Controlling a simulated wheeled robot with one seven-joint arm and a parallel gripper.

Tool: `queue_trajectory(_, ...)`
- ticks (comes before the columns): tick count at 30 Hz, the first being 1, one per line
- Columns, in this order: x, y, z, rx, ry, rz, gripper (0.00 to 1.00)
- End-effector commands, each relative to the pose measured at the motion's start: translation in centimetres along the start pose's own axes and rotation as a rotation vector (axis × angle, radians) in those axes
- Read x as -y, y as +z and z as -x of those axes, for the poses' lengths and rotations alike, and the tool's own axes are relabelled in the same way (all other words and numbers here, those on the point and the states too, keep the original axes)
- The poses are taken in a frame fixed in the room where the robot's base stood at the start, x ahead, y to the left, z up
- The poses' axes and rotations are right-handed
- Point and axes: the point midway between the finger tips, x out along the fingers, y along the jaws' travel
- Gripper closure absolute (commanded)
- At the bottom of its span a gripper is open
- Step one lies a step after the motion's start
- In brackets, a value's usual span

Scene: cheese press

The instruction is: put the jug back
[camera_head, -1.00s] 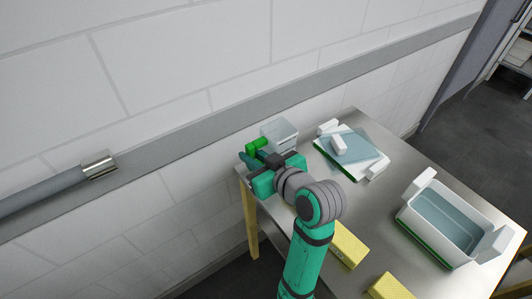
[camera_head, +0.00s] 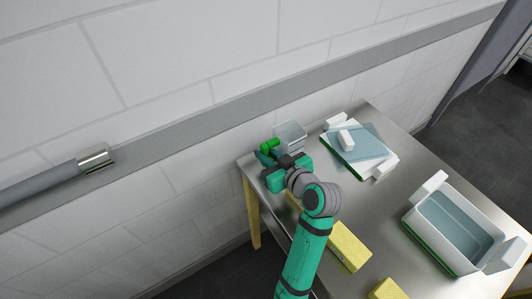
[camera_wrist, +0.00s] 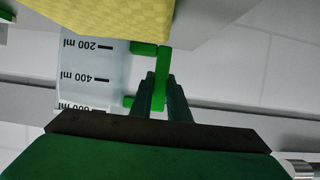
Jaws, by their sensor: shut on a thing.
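The jug (camera_head: 291,134) is clear with a green handle (camera_head: 268,147) and is at the table's back left corner, near the wall. My gripper (camera_head: 270,160) is shut on the green handle. In the wrist view the gripper (camera_wrist: 158,88) closes around the handle (camera_wrist: 165,72), and the jug (camera_wrist: 90,65) shows its ml marks upside down because that view is inverted. The jug looks upright. Whether its base touches the table cannot be told.
The steel table (camera_head: 385,205) holds a white board with a bluish sheet (camera_head: 355,150) right of the jug. A white tub (camera_head: 455,225) stands at the right. Yellow blocks (camera_head: 348,247) lie in front; one (camera_wrist: 100,15) is close in the wrist view.

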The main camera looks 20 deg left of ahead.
Motion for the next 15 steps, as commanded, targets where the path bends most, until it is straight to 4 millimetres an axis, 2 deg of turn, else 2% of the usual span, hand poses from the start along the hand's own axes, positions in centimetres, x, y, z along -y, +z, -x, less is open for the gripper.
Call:
queue_trajectory(7, -0.07, 0.09, 0.02, 0.000, 0.001, 0.000, 1.00)
queue_trajectory(8, -0.09, 0.09, 0.03, 0.000, 0.002, 0.000, 0.78)
queue_trajectory(9, -0.11, 0.08, 0.05, 0.000, 0.002, -0.001, 0.68)
queue_trajectory(15, -0.16, 0.08, 0.09, 0.000, 0.003, -0.001, 0.66)
